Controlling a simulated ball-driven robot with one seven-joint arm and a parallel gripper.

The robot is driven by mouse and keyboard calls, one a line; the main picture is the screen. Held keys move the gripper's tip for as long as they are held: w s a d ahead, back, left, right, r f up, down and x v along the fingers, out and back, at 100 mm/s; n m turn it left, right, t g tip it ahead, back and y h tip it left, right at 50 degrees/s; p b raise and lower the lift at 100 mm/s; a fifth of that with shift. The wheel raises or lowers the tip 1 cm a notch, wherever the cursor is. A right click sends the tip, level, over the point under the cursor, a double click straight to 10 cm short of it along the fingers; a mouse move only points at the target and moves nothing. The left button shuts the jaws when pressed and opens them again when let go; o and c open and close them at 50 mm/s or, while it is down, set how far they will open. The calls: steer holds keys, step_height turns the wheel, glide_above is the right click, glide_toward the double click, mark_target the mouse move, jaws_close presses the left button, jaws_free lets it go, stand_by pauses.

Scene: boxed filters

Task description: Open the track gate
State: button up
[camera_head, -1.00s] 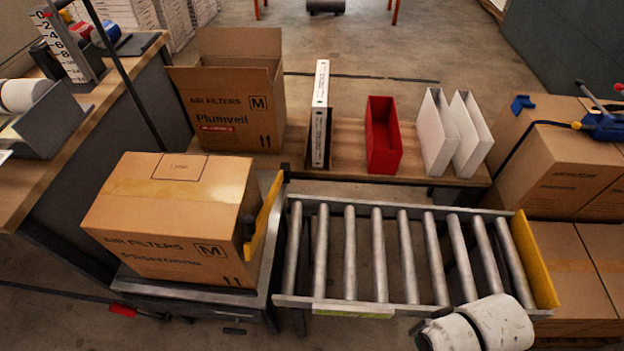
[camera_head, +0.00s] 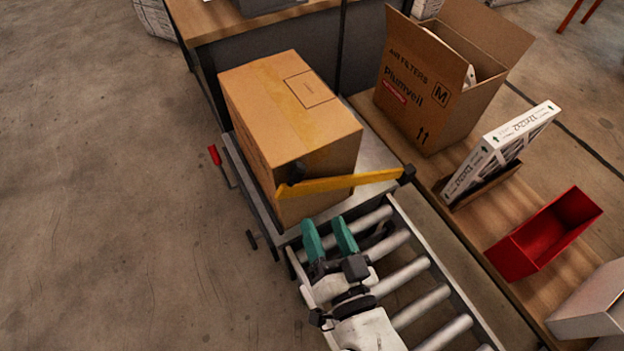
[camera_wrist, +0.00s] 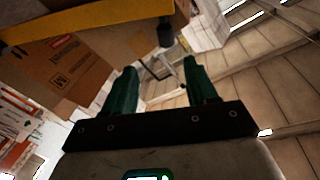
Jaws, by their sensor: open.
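The track gate is a yellow bar (camera_head: 340,184) lying across the junction between the box platform and the roller track. A closed carton (camera_head: 290,125) stands just behind the bar. My gripper (camera_head: 328,226) is open and empty over the near end of the rollers, its green fingers pointing toward the bar, apart from it in the picture. In the wrist view the yellow bar (camera_wrist: 95,17) crosses the upper left, beyond my fingers (camera_wrist: 160,68).
The roller track (camera_head: 420,285) runs toward the lower right. A bench alongside holds an open carton (camera_head: 430,90), a white-framed filter (camera_head: 500,150), a red bin (camera_head: 545,235) and a white holder (camera_head: 590,305).

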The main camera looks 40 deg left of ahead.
mark_target(301, 176)
steer(key=x, duration=0.3)
steer(key=p+x, duration=0.1)
steer(key=x, duration=0.3)
steer(key=p+x, duration=0.1)
steer(key=x, duration=0.3)
steer(key=shift+s+a+r, duration=0.25)
steer(key=shift+a+r, duration=0.05)
steer(key=shift+r, duration=0.05)
jaws_close()
